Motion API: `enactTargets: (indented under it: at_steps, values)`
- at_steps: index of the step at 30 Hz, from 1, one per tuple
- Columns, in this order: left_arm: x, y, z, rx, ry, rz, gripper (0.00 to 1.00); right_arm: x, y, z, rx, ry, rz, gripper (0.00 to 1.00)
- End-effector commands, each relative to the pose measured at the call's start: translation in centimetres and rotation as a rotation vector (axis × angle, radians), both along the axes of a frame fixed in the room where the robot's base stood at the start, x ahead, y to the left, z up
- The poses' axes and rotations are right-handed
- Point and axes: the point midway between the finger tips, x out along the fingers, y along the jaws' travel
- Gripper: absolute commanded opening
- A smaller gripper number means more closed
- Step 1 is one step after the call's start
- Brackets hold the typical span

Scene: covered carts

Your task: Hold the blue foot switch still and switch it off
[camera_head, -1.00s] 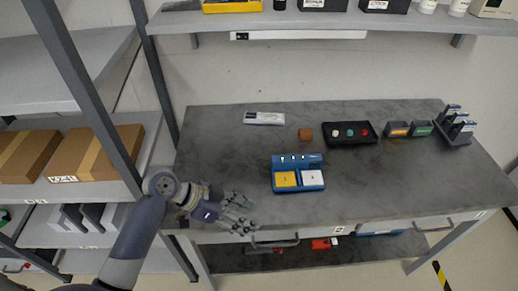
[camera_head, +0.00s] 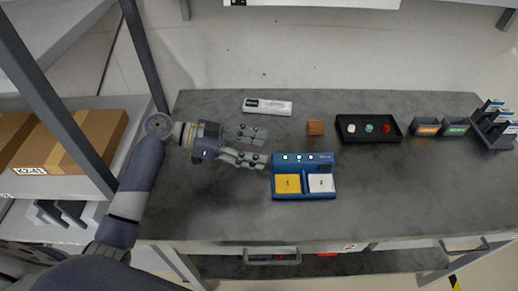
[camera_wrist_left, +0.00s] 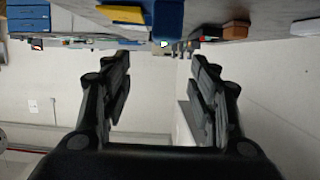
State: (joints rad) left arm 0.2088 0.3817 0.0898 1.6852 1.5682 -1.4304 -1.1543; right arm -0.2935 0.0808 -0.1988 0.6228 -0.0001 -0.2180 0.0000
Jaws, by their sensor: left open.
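The blue foot switch (camera_head: 304,193) lies on the grey table, with a yellow pedal at left, a white pedal at right and small white lights along its back. My left gripper (camera_head: 266,148) is open and empty just left of it, its fingers pointing right toward its back left corner. I cannot tell whether a finger touches it. In the left wrist view the foot switch (camera_wrist_left: 168,20) is at the top, above the gap between the open fingers (camera_wrist_left: 160,75). My right gripper is not in view.
Behind the foot switch are a brown block (camera_head: 315,128), a white labelled bar (camera_head: 267,107) and a black tray (camera_head: 368,138) with coloured buttons. Small labelled boxes (camera_head: 440,127) stand farther right. A shelf post (camera_head: 145,55) rises at left. The table front is clear.

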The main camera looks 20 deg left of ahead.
Motion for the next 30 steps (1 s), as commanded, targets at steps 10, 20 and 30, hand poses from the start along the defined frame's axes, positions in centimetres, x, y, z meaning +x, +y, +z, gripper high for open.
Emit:
enactTargets:
  at_steps: [10, 20, 30]
  values:
    - [0.7, -2.3, -1.1, -0.004, 0.000, -0.002, 0.54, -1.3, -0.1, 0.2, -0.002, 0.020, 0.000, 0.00]
    - [2.4, -7.6, -2.9, -0.003, 0.002, -0.001, 0.54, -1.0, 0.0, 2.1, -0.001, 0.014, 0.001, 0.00]
    - [3.2, -9.8, -3.9, 0.000, 0.000, 0.000, 0.54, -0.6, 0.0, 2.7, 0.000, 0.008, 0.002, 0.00]
